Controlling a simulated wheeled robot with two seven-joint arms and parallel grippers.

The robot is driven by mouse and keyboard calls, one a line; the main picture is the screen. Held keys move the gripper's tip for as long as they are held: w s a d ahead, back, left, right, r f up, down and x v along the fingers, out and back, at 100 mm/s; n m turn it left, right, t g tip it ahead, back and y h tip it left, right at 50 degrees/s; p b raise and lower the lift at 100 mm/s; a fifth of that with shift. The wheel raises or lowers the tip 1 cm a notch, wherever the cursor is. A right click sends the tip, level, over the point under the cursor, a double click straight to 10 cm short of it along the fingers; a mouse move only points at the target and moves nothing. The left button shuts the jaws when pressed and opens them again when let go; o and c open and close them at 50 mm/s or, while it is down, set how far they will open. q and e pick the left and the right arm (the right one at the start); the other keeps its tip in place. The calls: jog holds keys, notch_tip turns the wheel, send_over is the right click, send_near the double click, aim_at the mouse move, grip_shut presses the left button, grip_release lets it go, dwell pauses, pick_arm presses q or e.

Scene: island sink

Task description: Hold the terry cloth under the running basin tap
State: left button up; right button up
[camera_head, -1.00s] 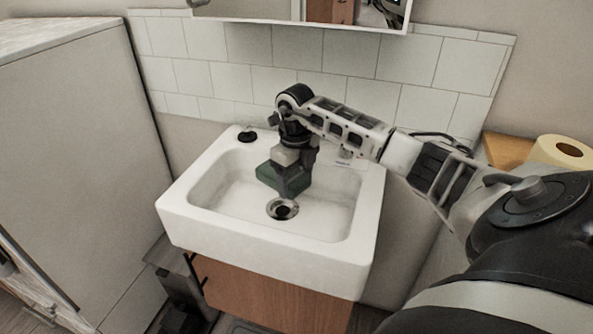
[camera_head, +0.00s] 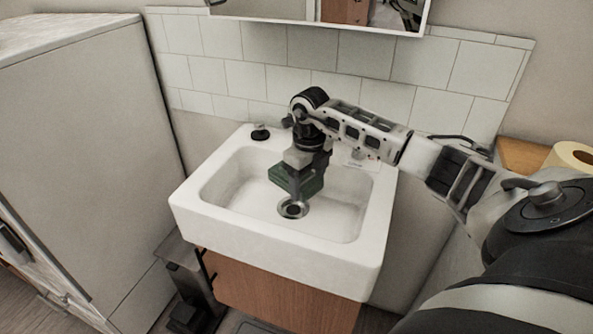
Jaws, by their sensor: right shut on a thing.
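The white basin (camera_head: 190,208) stands against the tiled wall. My right arm reaches in from the right, and my right gripper (camera_head: 299,192) points down into the bowl. It is shut on a dark green terry cloth (camera_head: 283,179), which it holds above the drain (camera_head: 292,208). The tap is mostly hidden behind my right wrist, so I cannot see whether water runs. My left gripper is not in view.
A small black knob-like item (camera_head: 261,132) sits on the basin's back left rim. A tall pale cabinet (camera_head: 85,160) stands at the left. A paper roll (camera_head: 574,158) sits on a wooden ledge at the right. A mirror cabinet (camera_head: 372,14) hangs above.

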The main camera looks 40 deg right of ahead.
aim_at(309, 200)
jog(key=shift+s+a+r+p, duration=0.1)
jog(key=shift+s+a+p, duration=0.55)
jog(key=shift+s+a, duration=0.35)
jog(key=shift+s+a+p, duration=0.65)
jog(key=shift+s+a, duration=0.1)
jog(key=shift+s, duration=0.35)
jog(key=shift+s+a, duration=0.3)
jog(key=s+a+r+p, duration=0.3)
jog(key=p, duration=0.1)
jog(key=shift+s+r, duration=0.4)
jog(key=shift+a, duration=0.1)
